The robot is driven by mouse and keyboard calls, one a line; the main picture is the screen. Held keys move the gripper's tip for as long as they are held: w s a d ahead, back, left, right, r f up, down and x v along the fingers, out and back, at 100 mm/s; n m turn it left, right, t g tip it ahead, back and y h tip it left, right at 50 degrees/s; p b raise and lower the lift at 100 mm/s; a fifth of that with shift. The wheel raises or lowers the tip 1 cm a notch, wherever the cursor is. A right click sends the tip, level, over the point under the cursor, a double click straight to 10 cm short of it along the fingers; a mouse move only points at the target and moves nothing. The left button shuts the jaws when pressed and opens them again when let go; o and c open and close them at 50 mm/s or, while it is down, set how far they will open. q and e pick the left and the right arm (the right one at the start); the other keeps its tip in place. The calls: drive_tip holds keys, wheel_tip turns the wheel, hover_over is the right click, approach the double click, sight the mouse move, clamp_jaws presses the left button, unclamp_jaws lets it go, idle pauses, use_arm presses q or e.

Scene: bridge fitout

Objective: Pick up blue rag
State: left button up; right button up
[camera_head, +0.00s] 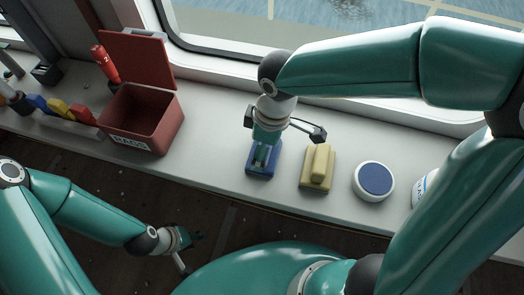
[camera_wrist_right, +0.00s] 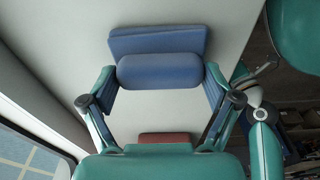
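The blue rag (camera_head: 259,171) lies on the pale sill in the head view, folded with a raised roll on top. It also shows in the right wrist view (camera_wrist_right: 160,72). My right gripper (camera_head: 265,152) points down over it; in the right wrist view its open fingers (camera_wrist_right: 160,90) stand either side of the roll, close to its ends. I cannot tell whether they touch it. My left gripper (camera_head: 190,250) is open and empty, low at the left, over the dark floor and away from the rag.
A yellow rag (camera_head: 318,168) and a round white tin with a blue top (camera_head: 373,181) lie right of the blue rag. An open red box labelled RAGS (camera_head: 140,118) stands left. Coloured blocks (camera_head: 58,107) and a red bottle (camera_head: 105,64) are further left. The window runs behind.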

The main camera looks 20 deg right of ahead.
drive_tip(key=shift+c, duration=1.4)
drive_tip(key=shift+r, duration=0.1)
wheel_tip(320, 180, up, 20)
drive_tip(key=p, duration=0.1)
drive_tip(key=shift+p, duration=0.4)
